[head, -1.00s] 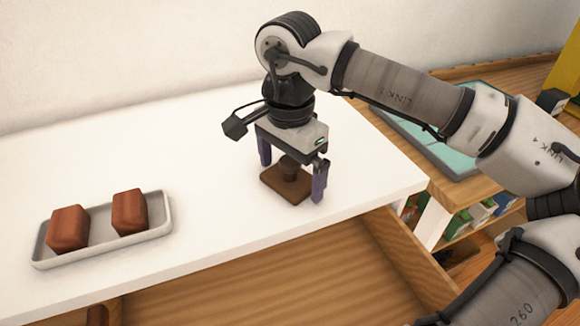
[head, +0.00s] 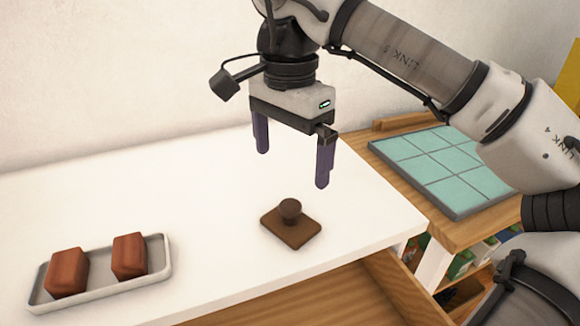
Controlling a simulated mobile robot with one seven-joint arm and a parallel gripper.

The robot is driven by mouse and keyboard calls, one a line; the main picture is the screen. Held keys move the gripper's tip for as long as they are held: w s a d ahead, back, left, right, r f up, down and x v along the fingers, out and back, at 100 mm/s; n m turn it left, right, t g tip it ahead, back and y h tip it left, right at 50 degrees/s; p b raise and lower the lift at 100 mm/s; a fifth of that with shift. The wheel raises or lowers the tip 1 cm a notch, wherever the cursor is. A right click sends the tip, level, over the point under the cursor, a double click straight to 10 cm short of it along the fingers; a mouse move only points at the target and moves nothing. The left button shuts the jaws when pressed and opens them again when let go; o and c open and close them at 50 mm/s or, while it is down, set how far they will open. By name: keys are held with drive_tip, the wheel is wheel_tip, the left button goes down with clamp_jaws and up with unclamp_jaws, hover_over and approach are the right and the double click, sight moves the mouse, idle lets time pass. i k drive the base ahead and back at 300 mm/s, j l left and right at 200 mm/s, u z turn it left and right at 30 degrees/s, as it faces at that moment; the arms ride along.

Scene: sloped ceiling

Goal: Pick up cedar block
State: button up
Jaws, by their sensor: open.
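Two reddish-brown wooden blocks stand on a pale grey tray (head: 98,289) at the left of the white table. One is the left block (head: 67,272), the other the right block (head: 129,256); both look like cedar. My gripper (head: 292,166) is open and empty, in the air above the table and well to the right of the tray. A dark brown flat piece with a round knob (head: 290,224) sits on the table below my gripper, apart from its fingers.
An open wooden drawer (head: 330,296) juts out below the table's front edge. A teal gridded panel (head: 440,170) lies on a wooden surface at the right. The white tabletop (head: 200,215) between tray and knobbed piece is clear.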

sight(66, 276)
drive_tip(key=u, duration=1.15)
drive_tip(key=k+l+u, duration=0.1)
drive_tip(key=l+u, duration=0.25)
drive_tip(key=l, duration=0.2)
